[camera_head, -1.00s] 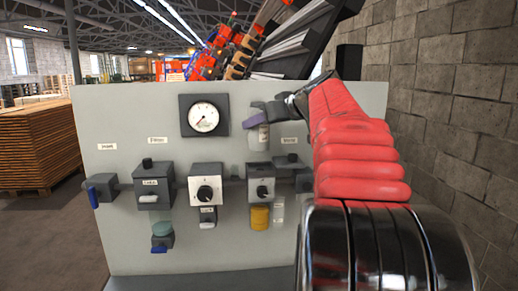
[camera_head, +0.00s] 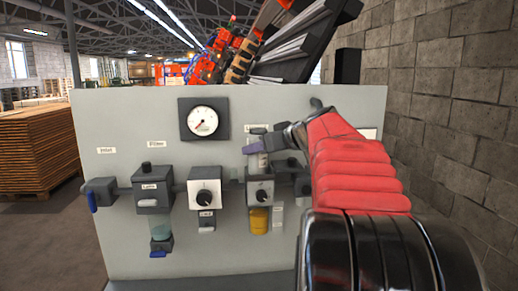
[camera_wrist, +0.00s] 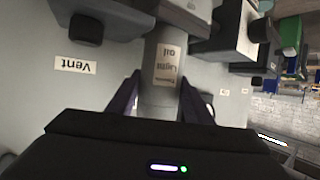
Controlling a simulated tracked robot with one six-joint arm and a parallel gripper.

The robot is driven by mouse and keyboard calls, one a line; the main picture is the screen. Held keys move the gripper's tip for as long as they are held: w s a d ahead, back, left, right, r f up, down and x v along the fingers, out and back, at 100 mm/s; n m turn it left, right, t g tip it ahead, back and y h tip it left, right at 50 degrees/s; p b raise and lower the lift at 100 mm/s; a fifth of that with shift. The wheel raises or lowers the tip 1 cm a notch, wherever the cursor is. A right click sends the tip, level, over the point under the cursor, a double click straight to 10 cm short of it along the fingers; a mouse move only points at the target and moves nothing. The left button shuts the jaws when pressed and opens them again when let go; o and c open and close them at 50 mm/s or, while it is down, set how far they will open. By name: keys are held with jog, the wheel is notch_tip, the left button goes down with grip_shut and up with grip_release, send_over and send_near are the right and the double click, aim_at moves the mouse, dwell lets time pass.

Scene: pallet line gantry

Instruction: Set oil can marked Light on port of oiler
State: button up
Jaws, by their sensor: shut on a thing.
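The oil can (camera_head: 263,161) is a pale cylinder. In the wrist view, the can (camera_wrist: 160,97) bears an upside-down label that reads "Light oil". My gripper (camera_head: 263,147) has purple fingers shut on it; they also show on both sides of the can in the wrist view (camera_wrist: 162,105). The oiler (camera_head: 260,190) is a grey block with a black knob and a yellow-filled bowl (camera_head: 259,221) below. The can is upright, with its lower end right at the oiler's top. The port is hidden, so I cannot tell whether they touch.
The grey panel (camera_head: 120,240) also carries a gauge (camera_head: 203,119), a regulator (camera_head: 204,187), a filter (camera_head: 152,190) with a bowl, and a blue-handled valve (camera_head: 98,193). A dark block and the "Vent" label (camera_wrist: 75,65) lie close beside the can.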

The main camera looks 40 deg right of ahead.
jog(key=shift+f, duration=0.1)
jog(key=o, duration=1.3)
jog(key=shift+s+r, duration=0.15)
jog(key=shift+r, duration=0.05)
jog(key=v, duration=1.1)
jog(key=shift+s, duration=0.25)
